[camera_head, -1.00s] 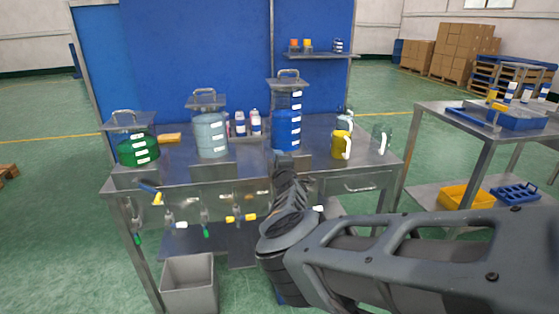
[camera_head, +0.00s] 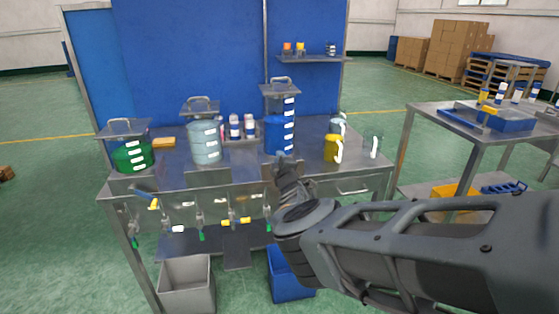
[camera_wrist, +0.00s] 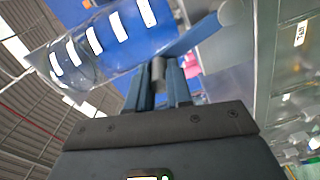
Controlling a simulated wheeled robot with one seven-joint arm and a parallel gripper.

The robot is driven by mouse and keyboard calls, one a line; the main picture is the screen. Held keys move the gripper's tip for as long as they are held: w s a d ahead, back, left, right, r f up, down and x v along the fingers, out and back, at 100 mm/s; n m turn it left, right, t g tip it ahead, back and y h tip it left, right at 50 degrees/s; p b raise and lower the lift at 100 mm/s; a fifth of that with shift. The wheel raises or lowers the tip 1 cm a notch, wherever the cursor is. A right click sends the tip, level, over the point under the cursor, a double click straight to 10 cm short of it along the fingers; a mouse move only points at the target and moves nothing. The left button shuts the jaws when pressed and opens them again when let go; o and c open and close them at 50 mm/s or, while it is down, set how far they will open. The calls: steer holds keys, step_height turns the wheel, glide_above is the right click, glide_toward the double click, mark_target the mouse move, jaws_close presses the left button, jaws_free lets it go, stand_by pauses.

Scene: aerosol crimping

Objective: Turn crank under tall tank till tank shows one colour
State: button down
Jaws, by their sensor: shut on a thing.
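The tall tank (camera_head: 280,136) stands at the back right of the steel bench, a clear cylinder with white level marks and a lidded top. Its lower part is bright blue; the upper part looks clear against the blue panel. In the wrist view the tank (camera_wrist: 90,48) lies slantwise at the upper left. My gripper (camera_head: 286,165) is in front of and below the tank. In the wrist view my gripper (camera_wrist: 158,82) is shut on a short grey peg (camera_wrist: 158,66), apparently the crank handle. The rest of the crank is hidden by my gripper in the head view.
A green tank (camera_head: 132,158) and a pale grey-blue tank (camera_head: 205,145) stand to the left. A yellow jug (camera_head: 332,150) stands to the right. Coloured valves hang along the bench front, with a grey bin (camera_head: 186,285) and blue bin (camera_head: 290,280) below.

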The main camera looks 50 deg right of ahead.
steer(key=shift+d, duration=0.1)
steer(key=c, duration=1)
jaws_free()
steer(key=shift+c, duration=0.2)
steer(key=p+v, duration=0.4)
steer(key=v, duration=0.4)
steer(key=shift+w, duration=0.1)
